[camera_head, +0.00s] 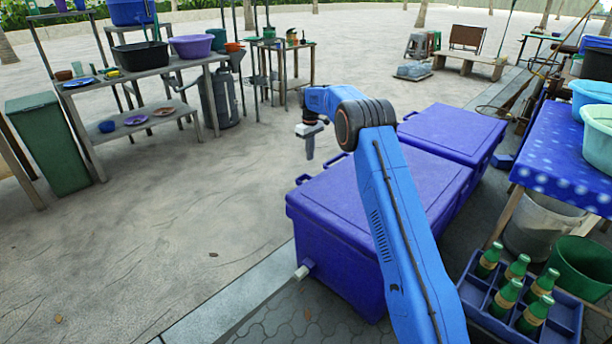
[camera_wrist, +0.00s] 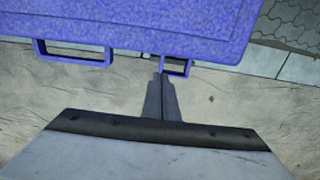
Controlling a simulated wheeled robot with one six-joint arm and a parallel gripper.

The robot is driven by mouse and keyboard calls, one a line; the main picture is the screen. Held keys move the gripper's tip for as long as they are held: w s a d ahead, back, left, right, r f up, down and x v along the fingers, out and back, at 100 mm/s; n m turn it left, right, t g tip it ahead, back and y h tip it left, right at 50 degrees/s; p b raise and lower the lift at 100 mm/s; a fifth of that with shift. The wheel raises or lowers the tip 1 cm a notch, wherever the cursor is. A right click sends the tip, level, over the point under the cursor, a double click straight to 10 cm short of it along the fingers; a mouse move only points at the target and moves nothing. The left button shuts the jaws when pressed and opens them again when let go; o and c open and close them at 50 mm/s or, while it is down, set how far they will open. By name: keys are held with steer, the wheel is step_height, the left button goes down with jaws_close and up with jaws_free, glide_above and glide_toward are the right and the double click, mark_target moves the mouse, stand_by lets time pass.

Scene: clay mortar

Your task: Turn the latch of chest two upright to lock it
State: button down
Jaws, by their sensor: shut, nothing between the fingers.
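Two blue-purple lidded chests stand in a row, the near chest (camera_head: 345,215) and the far chest (camera_head: 455,132). I cannot tell by any mark which one is chest two. My gripper (camera_head: 310,157) is shut and empty, pointing down beside the near chest's left edge. In the wrist view a small loop, likely the latch (camera_wrist: 177,74), sticks out from the lid edge. My fingertips (camera_wrist: 160,77) overlap the loop's left side in that view; I cannot tell whether they touch it. A wider handle loop (camera_wrist: 75,58) is further left on the same edge.
A crate of green bottles (camera_head: 475,300) stands right of the near chest, beside a table with a blue dotted cloth (camera_head: 565,155). A work table with basins (camera_head: 145,72) is at the back left. The paved ground left of the chests is clear.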

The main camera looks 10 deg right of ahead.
step_height(320, 180, down, 14)
steer(key=shift+r, duration=0.1)
stand_by(0.5)
steer(key=shift+w+d+f+g+y, duration=0.1)
steer(key=shift+d+f+g+y, duration=0.05)
steer(key=shift+f+g+y, duration=0.2)
stand_by(0.4)
steer(key=shift+w+d+y, duration=0.1)
steer(key=shift+y, duration=0.15)
steer(key=shift+w+d+f, duration=0.35)
steer(key=shift+d+f, duration=0.15)
steer(key=shift+f, duration=0.3)
steer(key=shift+w+d+f, duration=0.1)
steer(key=shift+d+f, duration=0.05)
steer(key=shift+f, duration=0.4)
steer(key=shift+w+d+f, duration=0.1)
steer(key=shift+f, duration=0.6)
